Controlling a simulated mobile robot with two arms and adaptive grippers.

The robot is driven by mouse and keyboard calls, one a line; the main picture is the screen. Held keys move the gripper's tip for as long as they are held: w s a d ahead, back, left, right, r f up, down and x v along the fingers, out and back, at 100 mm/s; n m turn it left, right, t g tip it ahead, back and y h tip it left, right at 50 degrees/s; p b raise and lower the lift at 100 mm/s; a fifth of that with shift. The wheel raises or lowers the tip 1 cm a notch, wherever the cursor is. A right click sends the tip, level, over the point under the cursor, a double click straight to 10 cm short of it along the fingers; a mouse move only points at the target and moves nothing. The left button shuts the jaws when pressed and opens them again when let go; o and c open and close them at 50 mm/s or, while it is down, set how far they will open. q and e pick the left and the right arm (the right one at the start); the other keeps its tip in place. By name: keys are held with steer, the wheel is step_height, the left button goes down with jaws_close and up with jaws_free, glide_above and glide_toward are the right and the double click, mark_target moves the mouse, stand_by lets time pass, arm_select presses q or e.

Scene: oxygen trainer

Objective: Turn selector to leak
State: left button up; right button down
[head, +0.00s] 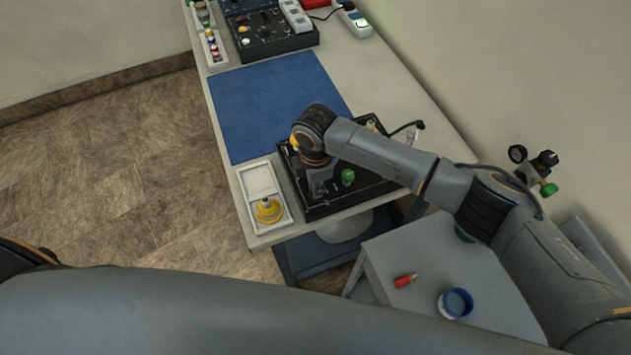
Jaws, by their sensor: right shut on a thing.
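The black trainer panel (345,205) lies near the front end of the white table. My right gripper (320,188) points down over its left part, shut on what seems to be the selector knob; wrist and fingers hide that knob and its pointer, so I cannot read its position. A green knob (347,176) stands just right of the gripper, apart from it. A small yellow part (294,143) shows at the panel's left edge behind the wrist. My left gripper is out of view.
A white tray (283,181) with a yellow piece (268,210) sits left of the panel. A blue mat (262,105) lies behind. A grey side table (425,262) holds a red object (405,280) and a blue cup (455,303). A gauge regulator (540,170) is by the wall.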

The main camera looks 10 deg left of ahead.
steer(key=m+p, duration=0.2)
steer(key=m, duration=0.2)
steer(key=shift+r+m, duration=0.1)
steer(key=shift+m, duration=0.2)
steer(key=m+p, duration=0.1)
steer(key=m, duration=0.1)
steer(key=shift+m, duration=0.4)
steer(key=m, duration=0.4)
steer(key=shift+m, duration=0.3)
steer(key=c, duration=1.4)
jaws_free()
steer(key=shift+c, duration=0.2)
step_height(320, 180, up, 12)
